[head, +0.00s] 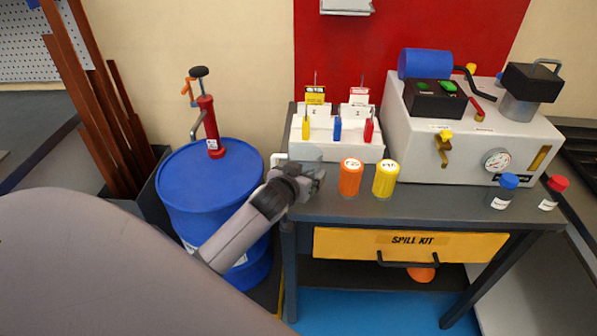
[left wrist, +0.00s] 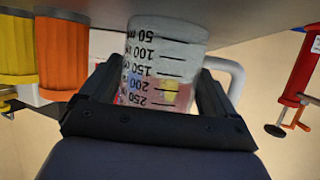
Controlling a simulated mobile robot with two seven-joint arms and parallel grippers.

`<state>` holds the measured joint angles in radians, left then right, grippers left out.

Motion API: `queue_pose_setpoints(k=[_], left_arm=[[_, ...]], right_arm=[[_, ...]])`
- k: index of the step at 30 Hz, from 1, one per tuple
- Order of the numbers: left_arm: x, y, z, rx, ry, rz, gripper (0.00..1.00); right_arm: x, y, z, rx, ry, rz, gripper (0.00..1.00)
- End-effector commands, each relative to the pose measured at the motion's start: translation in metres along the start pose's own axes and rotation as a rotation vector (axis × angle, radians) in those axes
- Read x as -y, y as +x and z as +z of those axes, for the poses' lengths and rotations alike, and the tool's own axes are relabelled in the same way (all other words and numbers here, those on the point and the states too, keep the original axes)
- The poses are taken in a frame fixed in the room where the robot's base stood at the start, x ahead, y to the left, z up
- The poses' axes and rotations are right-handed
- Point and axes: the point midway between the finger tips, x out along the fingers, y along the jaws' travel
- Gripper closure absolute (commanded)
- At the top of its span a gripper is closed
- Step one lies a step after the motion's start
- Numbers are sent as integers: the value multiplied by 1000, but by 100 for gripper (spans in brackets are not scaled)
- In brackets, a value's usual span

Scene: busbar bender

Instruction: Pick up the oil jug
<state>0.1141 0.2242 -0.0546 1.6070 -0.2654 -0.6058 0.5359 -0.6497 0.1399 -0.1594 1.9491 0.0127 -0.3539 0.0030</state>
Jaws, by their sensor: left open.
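The oil jug (left wrist: 165,50) is a clear measuring jug with black graduation marks and a pale handle, seen upside down in the left wrist view. In the head view the jug (head: 299,153) stands at the left end of the grey bench, its lower part hidden by my left gripper (head: 308,180). In the wrist view my left gripper (left wrist: 160,95) is open, with one finger on each side of the jug. I cannot tell whether the fingers touch it. My right gripper is not in view.
An orange container (head: 350,177) and a yellow container (head: 385,179) stand close right of the jug. A white rack (head: 315,150) is behind. A blue drum (head: 185,190) with a red pump (head: 210,125) stands left. A white machine (head: 470,140) fills the bench's right.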

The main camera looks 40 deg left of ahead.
Motion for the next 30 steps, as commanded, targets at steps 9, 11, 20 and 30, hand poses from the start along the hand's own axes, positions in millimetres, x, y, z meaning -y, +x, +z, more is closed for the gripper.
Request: queue_pose_setpoints(k=[9,11,20,30], left_arm=[[0,0,0,-1,0,0,50],[0,0,-1,-2,0,0,51],[0,-2,-6,-4,0,0,51],[0,-26,-63,-10,1,1,51]], right_arm=[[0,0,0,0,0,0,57],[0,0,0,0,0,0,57],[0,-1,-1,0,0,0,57],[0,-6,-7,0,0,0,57]])
